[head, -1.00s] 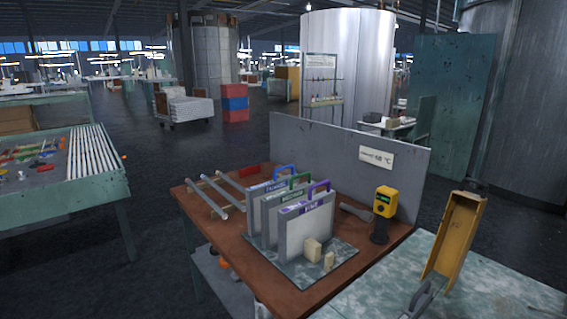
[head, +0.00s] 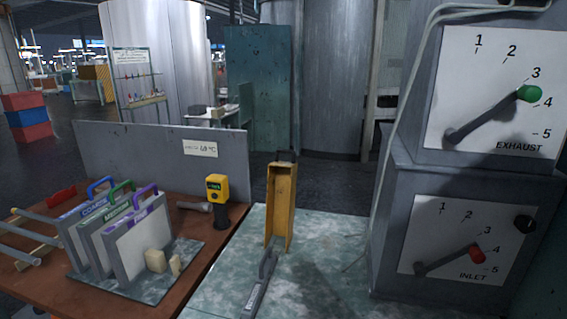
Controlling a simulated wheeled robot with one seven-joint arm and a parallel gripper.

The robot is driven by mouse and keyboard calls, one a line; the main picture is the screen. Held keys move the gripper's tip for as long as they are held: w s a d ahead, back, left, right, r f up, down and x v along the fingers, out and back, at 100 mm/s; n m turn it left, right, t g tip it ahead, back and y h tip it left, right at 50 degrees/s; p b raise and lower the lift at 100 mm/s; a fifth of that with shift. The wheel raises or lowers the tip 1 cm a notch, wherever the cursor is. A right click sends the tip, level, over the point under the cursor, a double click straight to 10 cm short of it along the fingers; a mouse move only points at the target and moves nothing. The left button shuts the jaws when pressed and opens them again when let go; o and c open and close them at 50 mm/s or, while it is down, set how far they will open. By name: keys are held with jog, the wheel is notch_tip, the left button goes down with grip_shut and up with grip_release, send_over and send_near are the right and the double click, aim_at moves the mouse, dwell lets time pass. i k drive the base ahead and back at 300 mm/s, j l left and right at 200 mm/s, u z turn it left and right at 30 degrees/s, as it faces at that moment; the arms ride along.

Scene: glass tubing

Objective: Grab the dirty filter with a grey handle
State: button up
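A thing with a grey handle (head: 266,265) stands or lies on the mottled green tabletop, in front of the yellow upright holder (head: 270,215). Its narrow grey body (head: 255,298) is seen almost edge-on and carries a small pale label too small to read. I cannot tell how dirty it is. The yellow holder is a tall open channel, and I see nothing in it. My gripper is not in view.
Panels with blue, green and purple handles stand in a rack (head: 180,265) on the brown table at left. A yellow handheld meter (head: 217,188) stands beside them. Grey cabinets with exhaust (head: 495,90) and inlet (head: 465,240) dials rise at right. Mottled tabletop (head: 325,275) is bare between.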

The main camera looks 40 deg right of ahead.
aim_at(267, 265)
jog(key=i+j, duration=0.2)
jog(key=j, duration=0.15)
jog(key=i+j+z, duration=0.15)
jog(key=i+j, duration=0.25)
jog(key=j, duration=0.3)
jog(key=i+j+z, duration=0.1)
jog(key=j, duration=0.25)
jog(key=i+j, duration=0.3)
jog(key=j+z, duration=0.15)
jog(key=z, duration=0.9)
jog(key=i+j, duration=0.05)
